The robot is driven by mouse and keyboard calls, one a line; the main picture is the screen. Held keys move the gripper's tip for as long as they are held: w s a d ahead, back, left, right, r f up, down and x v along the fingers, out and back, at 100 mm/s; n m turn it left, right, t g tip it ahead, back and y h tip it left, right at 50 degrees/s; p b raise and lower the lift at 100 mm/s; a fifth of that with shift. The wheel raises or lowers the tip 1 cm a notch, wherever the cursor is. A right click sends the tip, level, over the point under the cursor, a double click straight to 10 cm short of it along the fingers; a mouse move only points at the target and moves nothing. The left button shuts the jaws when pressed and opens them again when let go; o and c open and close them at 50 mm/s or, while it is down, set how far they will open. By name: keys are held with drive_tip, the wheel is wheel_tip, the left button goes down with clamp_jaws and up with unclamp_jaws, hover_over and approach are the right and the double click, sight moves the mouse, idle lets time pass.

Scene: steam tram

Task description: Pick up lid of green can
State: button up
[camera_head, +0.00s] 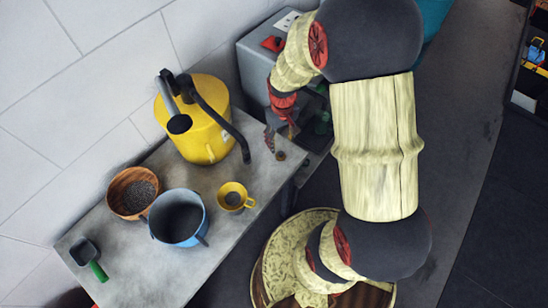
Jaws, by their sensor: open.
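My gripper (281,133) points down beside the right end of the grey table, below the red wrist part of my arm. It looks open and empty, though its fingers are small and partly hard to make out. A small brown round piece (280,156) lies on the table's right edge, just below my gripper.
The grey table (150,270) holds a yellow watering can (205,140), a blue bucket (176,222), a wooden bowl (122,207), a yellow cup (230,204) and a green-handled scoop (97,270). A grey box (254,62) stands behind my gripper. Dark floor lies at right.

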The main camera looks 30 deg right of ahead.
sight(281, 152)
drive_tip(key=shift+f, duration=0.15)
drive_tip(key=shift+d+f+b, duration=0.15)
drive_tip(key=shift+f+b, duration=0.15)
drive_tip(key=shift+f, duration=0.6)
drive_tip(key=f, duration=0.2)
drive_tip(key=f+b, duration=0.1)
drive_tip(key=f, duration=0.1)
drive_tip(key=f+b, duration=0.1)
drive_tip(key=shift+s+a+f, duration=0.2)
drive_tip(key=shift+a+f, duration=0.05)
drive_tip(key=shift+f, duration=0.15)
drive_tip(key=shift+c, duration=1)
drive_tip(key=c, duration=0.6)
